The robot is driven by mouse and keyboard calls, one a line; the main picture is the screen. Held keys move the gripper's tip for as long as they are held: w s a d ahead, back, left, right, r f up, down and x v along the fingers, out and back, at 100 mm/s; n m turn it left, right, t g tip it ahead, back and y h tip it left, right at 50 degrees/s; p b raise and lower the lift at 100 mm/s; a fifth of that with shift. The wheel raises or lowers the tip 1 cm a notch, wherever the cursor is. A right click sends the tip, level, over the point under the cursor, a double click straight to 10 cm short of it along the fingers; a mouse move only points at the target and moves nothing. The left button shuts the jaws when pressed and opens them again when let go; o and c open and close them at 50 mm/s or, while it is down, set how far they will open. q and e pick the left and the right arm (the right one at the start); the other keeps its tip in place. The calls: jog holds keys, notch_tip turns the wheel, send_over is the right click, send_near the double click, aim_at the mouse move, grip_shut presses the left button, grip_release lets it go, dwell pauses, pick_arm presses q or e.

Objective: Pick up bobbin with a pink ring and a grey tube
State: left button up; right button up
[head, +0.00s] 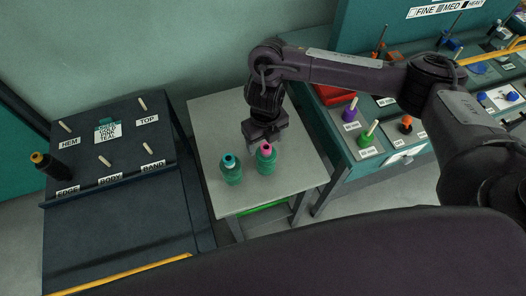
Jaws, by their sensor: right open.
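The bobbin with the pink ring (266,158) stands upright on the small grey table. Its body is wound in green; the pink shows at its top, and any grey tube is too small to make out. My right gripper (267,140) is open, pointing down just behind and above this bobbin; I cannot tell whether it touches it. My left gripper is not in view.
The grey table (225,118) is otherwise clear. At right, a teal bench (335,140) holds purple, green and orange bobbins, a red bin and other parts.

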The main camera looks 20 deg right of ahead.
aim_at(266, 154)
notch_tip(266, 154, down, 7)
jog(key=s, duration=0.1)
jog(key=shift+s+d+r+b, duration=0.15)
jog(key=shift+d+b, duration=0.05)
jog(key=shift+b, duration=0.25)
jog(key=c, duration=0.9)
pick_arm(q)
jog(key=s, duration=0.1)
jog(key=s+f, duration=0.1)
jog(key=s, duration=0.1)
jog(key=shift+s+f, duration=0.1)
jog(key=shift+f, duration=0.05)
pick_arm(e)
jog(key=c, duration=0.6)
jog(key=shift+r, duration=0.15)
